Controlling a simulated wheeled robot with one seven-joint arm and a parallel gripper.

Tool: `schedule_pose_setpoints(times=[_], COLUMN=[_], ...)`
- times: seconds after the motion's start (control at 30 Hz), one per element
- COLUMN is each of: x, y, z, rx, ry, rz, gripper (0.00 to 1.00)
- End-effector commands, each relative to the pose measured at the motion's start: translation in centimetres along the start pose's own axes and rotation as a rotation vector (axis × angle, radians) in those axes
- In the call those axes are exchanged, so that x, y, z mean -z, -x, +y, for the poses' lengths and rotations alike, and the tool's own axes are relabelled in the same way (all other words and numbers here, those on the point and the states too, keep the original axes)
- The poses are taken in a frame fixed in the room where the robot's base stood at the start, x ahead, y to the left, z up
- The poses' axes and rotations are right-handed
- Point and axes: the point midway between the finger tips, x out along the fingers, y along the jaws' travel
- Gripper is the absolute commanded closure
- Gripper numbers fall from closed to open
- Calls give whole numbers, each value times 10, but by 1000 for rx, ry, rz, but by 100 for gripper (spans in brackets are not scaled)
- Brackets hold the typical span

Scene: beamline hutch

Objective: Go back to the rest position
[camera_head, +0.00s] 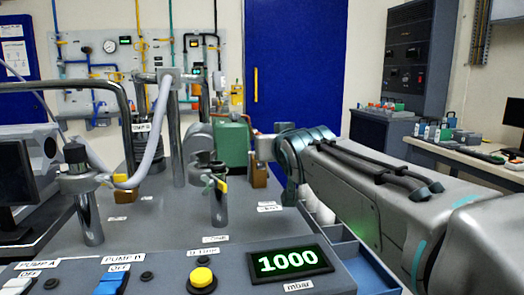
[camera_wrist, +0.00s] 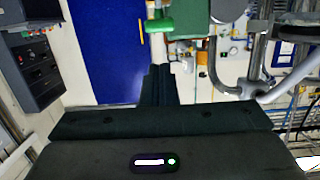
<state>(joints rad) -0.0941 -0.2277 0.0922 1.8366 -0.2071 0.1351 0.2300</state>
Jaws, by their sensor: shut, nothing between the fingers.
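My arm reaches in from the right in the head view, over the right side of the grey bench panel (camera_head: 160,225). Its wrist end is near the green box-shaped unit (camera_head: 232,143). I cannot clearly make out the fingers there. In the wrist view my gripper (camera_wrist: 159,72) shows as two dark fingers pressed together, with nothing between them. The fingertips lie in the picture just below a pale post with a green collar (camera_wrist: 160,25). I cannot tell whether they touch it.
A blue tray (camera_head: 365,268) lies under my arm. A side bench (camera_head: 450,152) stands right. A blue door (camera_head: 296,65) is behind.

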Motion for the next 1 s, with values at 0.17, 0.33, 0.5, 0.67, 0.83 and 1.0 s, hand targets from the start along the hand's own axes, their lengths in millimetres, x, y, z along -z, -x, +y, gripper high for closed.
schedule_pose_setpoints(times=[0.17, 0.33, 0.5, 0.67, 0.83, 1.0], x=[4, -7, -19, -30, -39, -47], y=[14, 35, 60, 88, 122, 159], z=[12, 26, 38, 47, 53, 57], rx=[-30, -65, -93, -115, -131, -141], ry=[-1, -8, -17, -27, -42, -61], rz=[-100, -241, -381, -514, -655, -796], gripper=[100, 100, 100, 100, 100, 100])
